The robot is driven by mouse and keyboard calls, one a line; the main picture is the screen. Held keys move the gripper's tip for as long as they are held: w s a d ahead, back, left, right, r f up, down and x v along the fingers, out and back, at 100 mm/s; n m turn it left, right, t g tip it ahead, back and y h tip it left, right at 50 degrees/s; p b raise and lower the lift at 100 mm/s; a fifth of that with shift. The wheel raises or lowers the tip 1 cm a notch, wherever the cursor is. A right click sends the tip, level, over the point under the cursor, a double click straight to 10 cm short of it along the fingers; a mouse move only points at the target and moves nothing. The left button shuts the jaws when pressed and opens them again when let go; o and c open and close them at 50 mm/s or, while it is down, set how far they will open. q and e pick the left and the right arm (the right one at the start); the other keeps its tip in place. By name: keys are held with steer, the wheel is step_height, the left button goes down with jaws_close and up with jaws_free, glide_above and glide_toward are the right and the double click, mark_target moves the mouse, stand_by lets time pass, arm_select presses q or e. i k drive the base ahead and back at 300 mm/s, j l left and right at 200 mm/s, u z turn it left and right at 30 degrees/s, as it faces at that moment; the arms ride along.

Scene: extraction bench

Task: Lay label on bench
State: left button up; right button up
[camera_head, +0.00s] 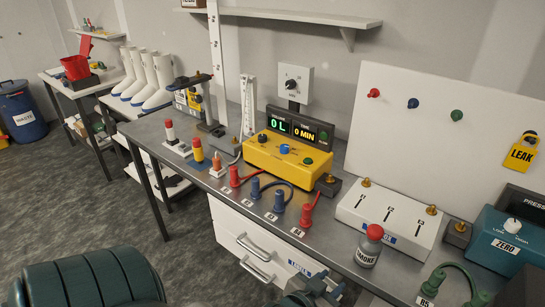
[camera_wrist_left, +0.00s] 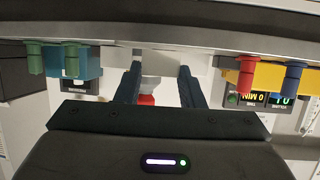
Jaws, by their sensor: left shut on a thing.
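A yellow LEAK label (camera_head: 521,155) hangs on the white upright panel at the far right. My left gripper (camera_head: 322,286) is at the bottom edge of the head view, in front of the bench (camera_head: 340,247). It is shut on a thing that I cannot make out. In the left wrist view, which is upside down, the two dark fingers (camera_wrist_left: 158,88) stand some way apart. A grey bottle with a red cap (camera_wrist_left: 147,100) shows between them, behind. In the head view this bottle, marked SMOKE (camera_head: 369,250), stands on the bench apart from the gripper. My right gripper is not in view.
A yellow meter box (camera_head: 285,158) with red and blue connectors in front stands mid-bench. A white box (camera_head: 390,218) and a teal gauge (camera_head: 502,240) stand to the right. A green hose (camera_head: 460,275) lies near the front edge. White drawers (camera_head: 245,240) are below.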

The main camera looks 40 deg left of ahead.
mark_target(157, 129)
steer(key=j+u, duration=0.25)
steer(key=j, duration=2.3)
steer(key=i+j, duration=0.1)
steer(key=j, duration=0.25)
steer(key=i+j, duration=0.1)
steer(key=j, duration=0.25)
steer(key=i+j, duration=0.1)
steer(key=j, duration=0.25)
steer(key=i+j+u, duration=0.1)
steer(key=j, duration=0.25)
steer(key=i+j, duration=0.1)
steer(key=j, duration=0.25)
steer(key=i, duration=0.15)
